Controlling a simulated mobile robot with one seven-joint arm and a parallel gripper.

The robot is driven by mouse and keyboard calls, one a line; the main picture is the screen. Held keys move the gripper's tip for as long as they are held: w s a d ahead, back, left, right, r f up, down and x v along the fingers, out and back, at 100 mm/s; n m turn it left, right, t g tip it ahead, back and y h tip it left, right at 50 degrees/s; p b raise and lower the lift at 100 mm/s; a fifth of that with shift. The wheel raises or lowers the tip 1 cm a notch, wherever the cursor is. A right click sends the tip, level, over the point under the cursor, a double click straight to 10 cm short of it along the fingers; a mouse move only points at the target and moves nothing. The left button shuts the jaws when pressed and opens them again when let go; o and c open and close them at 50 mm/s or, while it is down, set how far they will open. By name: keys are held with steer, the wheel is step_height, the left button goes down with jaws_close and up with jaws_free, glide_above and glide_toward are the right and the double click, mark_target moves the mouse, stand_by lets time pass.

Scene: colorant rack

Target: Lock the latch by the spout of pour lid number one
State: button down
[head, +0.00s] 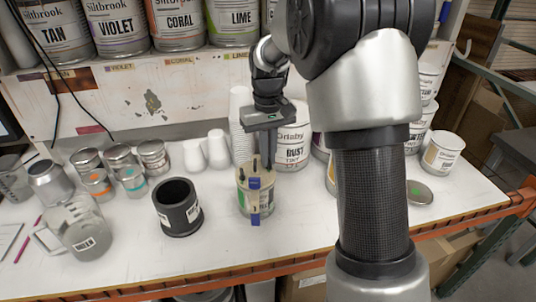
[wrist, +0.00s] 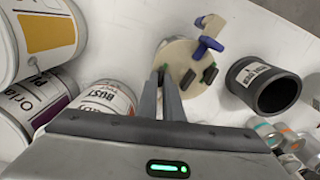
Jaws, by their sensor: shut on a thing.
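The pour lid (head: 249,178) is a round cream lid on a small can (head: 262,205) with a partly hidden green label. Blue parts stand on the lid and hang at its front in the head view. In the wrist view the lid (wrist: 180,54) has a blue spout piece (wrist: 208,44) at its right and dark upright latches, one of them (wrist: 187,79) near its lower edge. My gripper (wrist: 167,76) points down at the lid's edge, on the side away from the spout piece. Its narrow fingers are close together on a small dark latch, mostly hidden between them.
A black open cup (head: 177,207) stands left of the can. The BUST can (head: 292,135) stands close behind it to the right. The bench front is clear.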

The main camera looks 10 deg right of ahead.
steer(key=shift+m, duration=0.6)
stand_by(2.4)
steer(key=c, duration=1.9)
jaws_free()
step_height(320, 180, up, 17)
steer(key=p, duration=0.1)
steer(key=shift+r, duration=0.2)
steer(key=shift+p, duration=0.3)
